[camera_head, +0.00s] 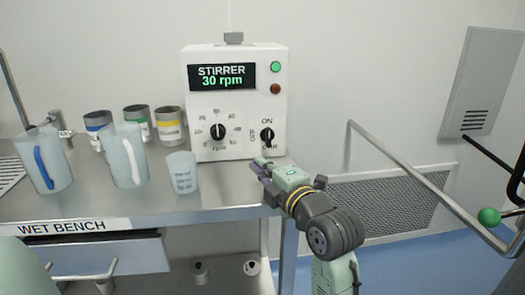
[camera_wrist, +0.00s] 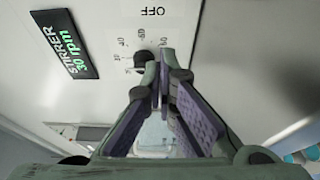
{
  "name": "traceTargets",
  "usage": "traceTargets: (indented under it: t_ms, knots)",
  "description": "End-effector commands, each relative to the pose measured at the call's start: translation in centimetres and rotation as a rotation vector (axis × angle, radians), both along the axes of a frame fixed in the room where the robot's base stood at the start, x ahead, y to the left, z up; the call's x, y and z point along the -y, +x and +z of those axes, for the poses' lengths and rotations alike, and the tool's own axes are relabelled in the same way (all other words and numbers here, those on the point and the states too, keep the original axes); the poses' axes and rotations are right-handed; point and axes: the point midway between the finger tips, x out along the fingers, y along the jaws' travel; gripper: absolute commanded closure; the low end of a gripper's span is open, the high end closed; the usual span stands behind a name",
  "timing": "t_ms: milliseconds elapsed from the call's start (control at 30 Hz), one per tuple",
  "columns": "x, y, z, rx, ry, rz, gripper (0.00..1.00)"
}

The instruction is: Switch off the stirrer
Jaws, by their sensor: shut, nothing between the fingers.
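The stirrer (camera_head: 202,90) is a white box on the bench. Its display (camera_head: 221,76) reads 30 rpm; it also shows in the wrist view (camera_wrist: 66,45). The black on/off knob (camera_head: 267,136) is at the lower right of the face, with ON above and OFF at its left; its pointer looks about upright. The speed dial (camera_head: 218,131) is left of it, and shows in the wrist view (camera_wrist: 143,59) just beyond the fingers. My gripper (camera_head: 260,165) is shut and empty, below the on/off knob and apparently apart from it. In the wrist view its fingertips (camera_wrist: 161,76) meet.
A bright green lamp (camera_head: 275,67) and a dull red-brown lamp (camera_head: 275,89) are at the stirrer's upper right. A small beaker (camera_head: 182,173), jugs (camera_head: 128,158) and several tins (camera_head: 170,126) stand left on the wet bench (camera_head: 225,203). A rail (camera_head: 400,172) runs at right.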

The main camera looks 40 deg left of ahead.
Motion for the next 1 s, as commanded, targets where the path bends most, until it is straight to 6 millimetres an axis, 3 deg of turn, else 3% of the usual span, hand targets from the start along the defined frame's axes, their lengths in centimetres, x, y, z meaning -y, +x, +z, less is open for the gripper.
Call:
traceTargets:
  t_ms: [167,533,700,1000]
  knots:
    - [-2.1,0.7,0.2,-0.002,-0.002,0.004,1.0]
    - [-9.4,3.5,0.3,-0.002,-0.002,0.003,1.0]
    - [-7.4,5.6,0.3,-0.002,0.001,-0.002,1.0]
    - [-6.5,6.6,0.0,0.0,0.0,-0.001,1.0]
